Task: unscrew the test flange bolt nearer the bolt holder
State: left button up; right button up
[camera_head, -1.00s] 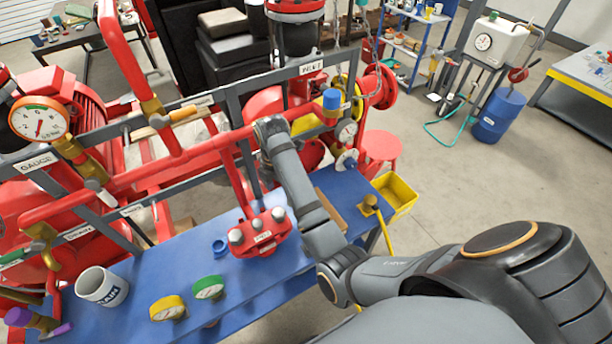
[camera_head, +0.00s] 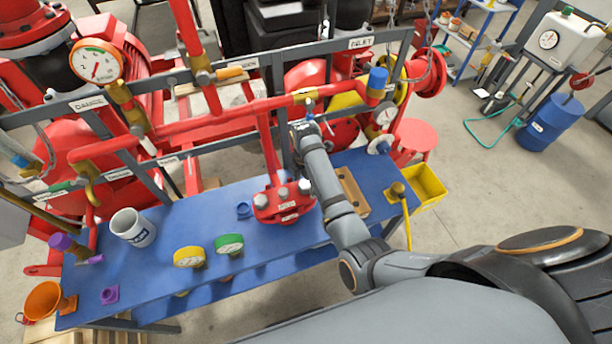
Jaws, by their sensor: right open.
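The red test flange (camera_head: 285,206) stands on the blue bench with a white label on its front and grey bolt heads on top. The bolt at its right end (camera_head: 304,187) is the one nearer the tan wooden block (camera_head: 352,192), which looks like the bolt holder. My right arm comes in from the right and rises between flange and block, partly covering the block. My right gripper (camera_head: 306,131) is at the arm's far end, behind the flange by the red pipe. It is open, with its fingers mostly hidden, and apart from the bolt. My left gripper is not in view.
A red pipe (camera_head: 268,150) rises behind the flange. A yellow bin (camera_head: 428,186) hangs at the right.

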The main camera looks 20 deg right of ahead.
jog(key=shift+f, duration=0.1)
jog(key=shift+d, duration=0.1)
jog(key=c, duration=1.3)
jog(key=n, duration=1)
